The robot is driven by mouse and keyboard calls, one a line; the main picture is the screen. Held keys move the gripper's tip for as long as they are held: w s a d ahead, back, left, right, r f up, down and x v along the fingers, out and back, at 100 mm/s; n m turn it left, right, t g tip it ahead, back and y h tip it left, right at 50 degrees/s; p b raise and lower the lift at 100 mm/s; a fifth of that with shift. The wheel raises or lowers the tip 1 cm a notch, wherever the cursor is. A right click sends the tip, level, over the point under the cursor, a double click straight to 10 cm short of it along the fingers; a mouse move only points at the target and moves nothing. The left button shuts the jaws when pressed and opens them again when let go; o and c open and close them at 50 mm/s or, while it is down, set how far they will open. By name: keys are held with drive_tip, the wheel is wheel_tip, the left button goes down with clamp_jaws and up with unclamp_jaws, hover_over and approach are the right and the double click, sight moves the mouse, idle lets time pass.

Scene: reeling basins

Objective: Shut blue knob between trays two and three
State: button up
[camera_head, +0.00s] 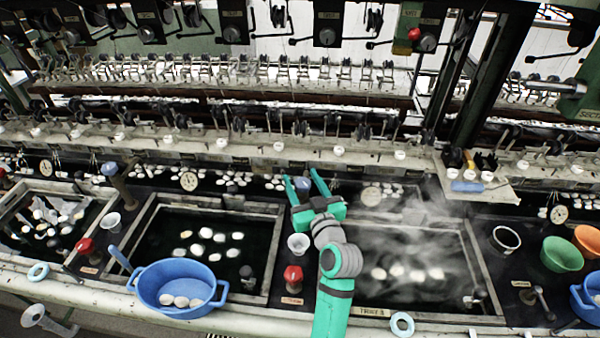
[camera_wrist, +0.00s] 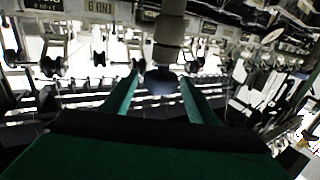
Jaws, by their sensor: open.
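The blue knob (camera_head: 303,183) sits at the back of the strip between two dark water basins, the left one (camera_head: 163,205) and the steaming right one (camera_head: 455,240), labelled as tray 3. My gripper (camera_head: 302,176) reaches over this strip, open, with one finger on each side of the knob. In the wrist view, the knob (camera_wrist: 160,82) shows as a dark blue round end on a grey stem (camera_wrist: 170,40), between the fingertips of my gripper (camera_wrist: 159,78). I cannot tell whether the fingers touch it. My gripper partly hides the strip.
A red knob (camera_head: 293,276) and a white cup (camera_head: 298,243) stand on the same strip, close to my arm. Another blue knob (camera_head: 110,169) tops a post farther left. A blue tub (camera_head: 177,283) stands at the front left. Steam blurs the right basin.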

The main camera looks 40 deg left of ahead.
drive_tip(key=shift+x, duration=1.8)
drive_tip(key=c, duration=1.1)
drive_tip(key=shift+o, duration=0.2)
drive_tip(key=shift+d+m+t+h, duration=0.1)
drive_tip(key=shift+m+t+h, duration=0.2)
drive_tip(key=shift+m+t, duration=0.15)
drive_tip(key=shift+w+d+m+t+h, duration=0.15)
drive_tip(key=shift+d+m+t+h, duration=0.05)
drive_tip(key=shift+m+t+h, duration=0.9)
drive_tip(key=shift+w+d+m+t+h, duration=0.15)
drive_tip(key=shift+m+t+h, duration=0.7)
drive_tip(key=shift+t+h, duration=0.3)
drive_tip(key=shift+w+d+m+t+h, duration=0.2)
drive_tip(key=shift+m+t+h, duration=0.3)
drive_tip(key=shift+m+h, duration=0.45)
drive_tip(key=shift+w+d+m+t+h, duration=0.1)
drive_tip(key=shift+d+m+t+h, duration=0.15)
drive_tip(key=shift+m+t+h, duration=0.65)
drive_tip(key=shift+d+g+h, duration=0.15)
drive_tip(key=shift+g+h, duration=0.15)
drive_tip(key=shift+h, duration=0.3)
